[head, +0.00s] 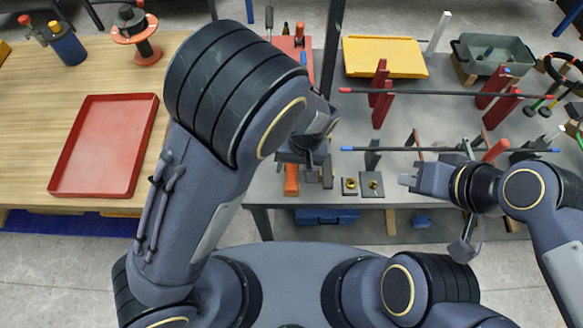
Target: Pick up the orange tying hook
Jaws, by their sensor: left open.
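An orange handle-like piece (291,180), which looks like part of the orange tying hook, lies near the front edge of the grey table. The rest of it is hidden behind my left arm and gripper. My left gripper (318,174) is open and points down just right of the orange piece, with no visible hold on it. I cannot tell its height above the table. My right gripper (407,181) is over the right part of the table, apart from the orange piece. Its fingers are too small to tell open from shut.
Two small blocks with brass-coloured parts (370,184) sit between my grippers. Long bars with red and blue ends (410,149) rest across uprights behind. A yellow tray (385,57), a green-grey bin (495,52) and a red-orange handle (495,150) are further right. A red tray (104,145) lies on the wooden table.

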